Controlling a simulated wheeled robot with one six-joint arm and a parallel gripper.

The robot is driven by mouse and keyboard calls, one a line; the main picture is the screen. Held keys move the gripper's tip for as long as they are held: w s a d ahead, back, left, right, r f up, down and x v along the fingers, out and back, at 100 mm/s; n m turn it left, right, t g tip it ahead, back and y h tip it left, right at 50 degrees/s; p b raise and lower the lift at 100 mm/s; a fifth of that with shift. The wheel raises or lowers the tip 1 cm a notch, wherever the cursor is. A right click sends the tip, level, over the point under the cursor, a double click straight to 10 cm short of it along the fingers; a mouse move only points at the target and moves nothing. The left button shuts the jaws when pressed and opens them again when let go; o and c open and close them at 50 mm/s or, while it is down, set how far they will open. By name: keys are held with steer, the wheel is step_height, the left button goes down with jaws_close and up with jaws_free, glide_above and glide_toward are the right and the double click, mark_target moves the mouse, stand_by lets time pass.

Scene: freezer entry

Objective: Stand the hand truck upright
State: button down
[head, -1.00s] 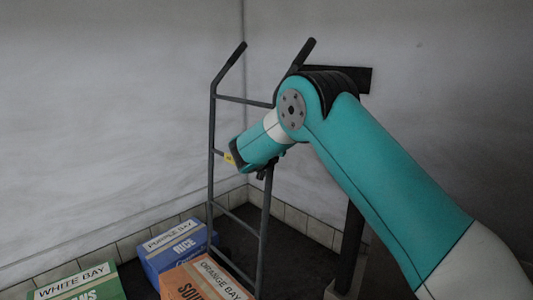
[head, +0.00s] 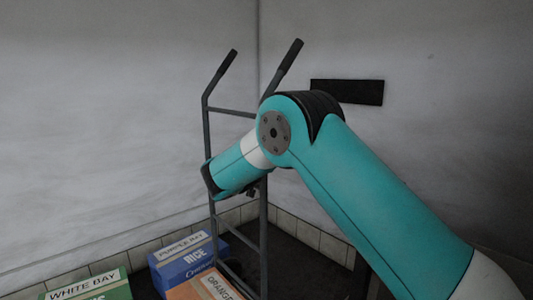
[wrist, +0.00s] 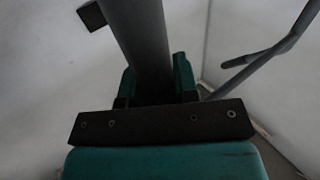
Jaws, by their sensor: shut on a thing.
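The hand truck is a dark grey ladder-like frame with two black-gripped handles. In the head view, its left rail (head: 207,130) rises close to vertical near the wall corner, and its handles bend back at the top. My gripper (head: 207,182) is at the frame, about halfway up, and my forearm hides part of the right rail. In the wrist view, a grey bar (wrist: 138,38) of the hand truck passes between the teal fingers of my gripper (wrist: 155,88), which is shut on it. The foot of the hand truck is hidden behind the boxes and below the picture.
A black plate (head: 347,91) is on the right wall. Pale walls meet just behind the truck.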

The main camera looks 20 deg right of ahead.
steer(key=c, duration=0.9)
jaws_free()
steer(key=shift+w+a+f, duration=0.1)
steer(key=shift+w+a, duration=0.05)
steer(key=shift+a, duration=0.6)
steer(key=shift+d, duration=0.25)
steer(key=b+v, duration=0.6)
steer(key=v, duration=1.1)
steer(key=shift+s+d, duration=0.1)
steer(key=shift+s, duration=0.25)
steer(key=shift+f, duration=0.1)
